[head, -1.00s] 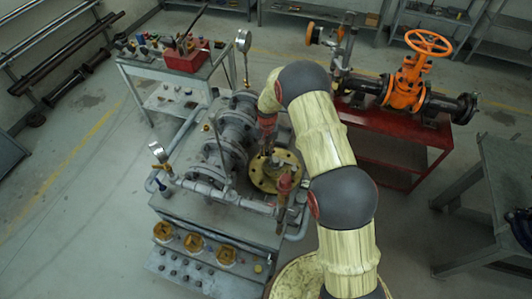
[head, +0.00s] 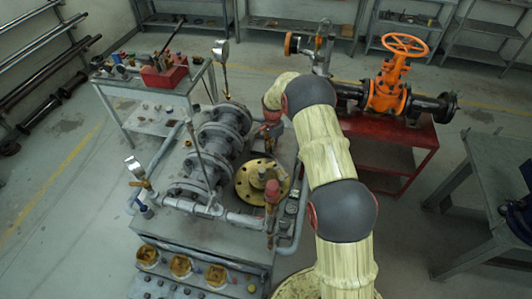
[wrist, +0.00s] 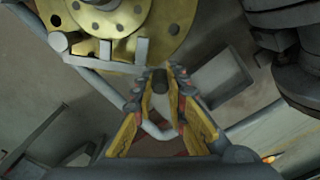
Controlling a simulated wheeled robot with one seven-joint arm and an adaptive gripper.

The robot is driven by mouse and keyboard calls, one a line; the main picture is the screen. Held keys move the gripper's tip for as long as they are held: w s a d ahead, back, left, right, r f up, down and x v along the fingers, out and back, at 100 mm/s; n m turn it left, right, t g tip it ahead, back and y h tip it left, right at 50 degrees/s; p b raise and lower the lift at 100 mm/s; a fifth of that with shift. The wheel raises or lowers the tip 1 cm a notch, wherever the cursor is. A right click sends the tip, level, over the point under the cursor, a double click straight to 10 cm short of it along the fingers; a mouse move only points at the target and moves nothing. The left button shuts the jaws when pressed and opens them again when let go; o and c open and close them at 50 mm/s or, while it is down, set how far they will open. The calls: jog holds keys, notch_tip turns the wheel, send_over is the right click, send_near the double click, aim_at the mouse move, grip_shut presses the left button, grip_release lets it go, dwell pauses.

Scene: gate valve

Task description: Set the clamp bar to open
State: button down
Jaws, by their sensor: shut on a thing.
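In the wrist view, a grey bar (wrist: 95,64) with a round end at its left runs along the lower edge of the yellow bolted flange (wrist: 125,22). I take it to be the clamp bar. Its right end reaches my gripper (wrist: 160,84), whose yellow fingers are closed around a small dark rounded end. The fingers hide how that end joins the bar.
Grey flanged pipes (head: 213,150) stand just left of the flange. A pressure gauge (head: 221,52) rises behind them. An orange handwheel valve (head: 387,92) sits on a red stand (head: 385,155) to the right. Open floor lies at left.

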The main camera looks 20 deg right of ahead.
jog(key=shift+d+r, duration=0.1)
jog(key=shift+d, duration=0.65)
jog(key=c, duration=1.8)
grip_release()
jog(key=shift+o, duration=0.2)
notch_tip(320, 180, up, 12)
